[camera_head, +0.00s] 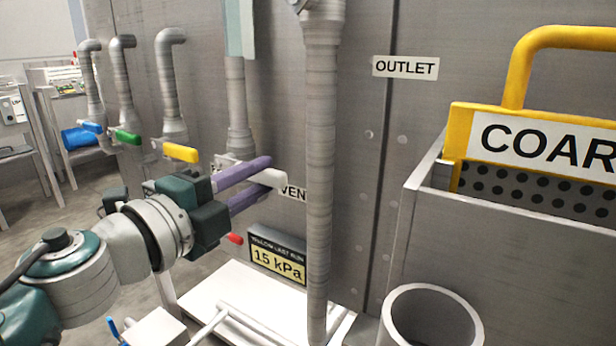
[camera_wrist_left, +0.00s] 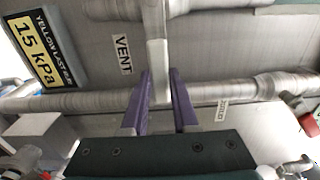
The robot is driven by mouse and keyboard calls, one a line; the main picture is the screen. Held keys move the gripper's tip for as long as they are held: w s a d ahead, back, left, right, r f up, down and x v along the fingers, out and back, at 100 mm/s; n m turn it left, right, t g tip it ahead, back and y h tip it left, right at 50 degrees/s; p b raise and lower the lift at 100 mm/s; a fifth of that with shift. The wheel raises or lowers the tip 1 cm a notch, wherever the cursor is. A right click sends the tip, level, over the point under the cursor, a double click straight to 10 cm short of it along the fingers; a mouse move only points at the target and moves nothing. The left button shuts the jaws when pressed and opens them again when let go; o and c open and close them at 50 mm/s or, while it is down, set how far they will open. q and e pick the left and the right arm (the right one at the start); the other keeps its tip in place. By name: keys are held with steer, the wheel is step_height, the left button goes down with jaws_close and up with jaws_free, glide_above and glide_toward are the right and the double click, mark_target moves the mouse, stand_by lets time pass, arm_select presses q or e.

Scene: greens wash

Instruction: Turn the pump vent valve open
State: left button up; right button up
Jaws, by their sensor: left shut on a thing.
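The vent valve's pale grey-white handle (camera_head: 270,178) sticks out from the steel wall beside the VENT label (camera_head: 292,194), which is partly covered by a pipe in the head view. My left gripper (camera_head: 262,176) has its purple fingers on either side of the handle and is shut on it. In the left wrist view the handle (camera_wrist_left: 157,70) runs down from a pipe to between the fingertips (camera_wrist_left: 160,80), with the VENT label (camera_wrist_left: 122,55) to its left. The valve body is partly hidden behind the fingers in the head view. My right gripper is not in view.
A thick vertical pipe (camera_head: 322,150) stands just right of the handle. Yellow (camera_head: 181,152), green (camera_head: 128,137) and blue (camera_head: 92,127) valve handles line up to the left. A red handle (camera_head: 235,238) and a 15 kPa sign (camera_head: 278,258) sit below. A steel tank (camera_head: 500,235) stands right.

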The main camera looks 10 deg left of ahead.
arm_select(q)
jaws_close()
steer(key=shift+r, duration=0.15)
stand_by(0.9)
steer(key=shift+w+a+r+n+p, duration=0.45)
steer(key=shift+a+r+n+p, duration=0.85)
steer(key=shift+n+p, duration=1.25)
steer(key=shift+w+a+r+n+p, duration=0.5)
steer(key=shift+a+r+n+p, duration=0.95)
steer(key=shift+n, duration=2.05)
steer(key=shift+w+a+r+n+p, duration=0.45)
steer(key=shift+a+r+n+p, duration=0.75)
steer(key=shift+n+p, duration=1.4)
steer(key=shift+n+b, duration=0.45)
